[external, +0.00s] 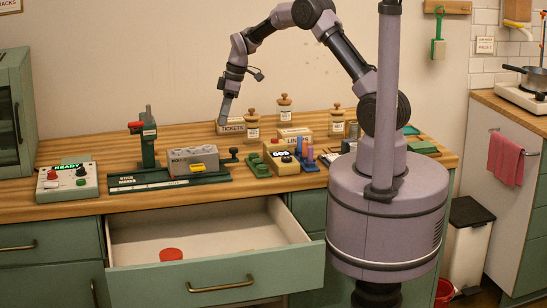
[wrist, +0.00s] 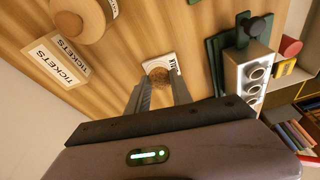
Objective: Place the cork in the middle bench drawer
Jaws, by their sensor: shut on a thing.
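The cork (wrist: 158,74), a small round brown speckled piece, shows between the fingertips of my gripper (wrist: 159,88) in the wrist view. My gripper is shut on it, above or at the wooden bench top. In the external view my gripper (external: 223,118) points down at the back of the bench, near the tickets box; the cork is too small to make out there. A green bench drawer (external: 215,280) stands pulled open below the bench's front edge. A red round thing (external: 171,254) lies inside it, and much of its pale floor is bare.
A grey machine (external: 194,160) on a green base stands between my gripper and the open drawer. A control box (external: 67,182) is to the left. Corked jars (external: 252,128) and the tickets box (external: 230,127) stand close to my gripper. A white card (wrist: 162,62) lies beside the cork.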

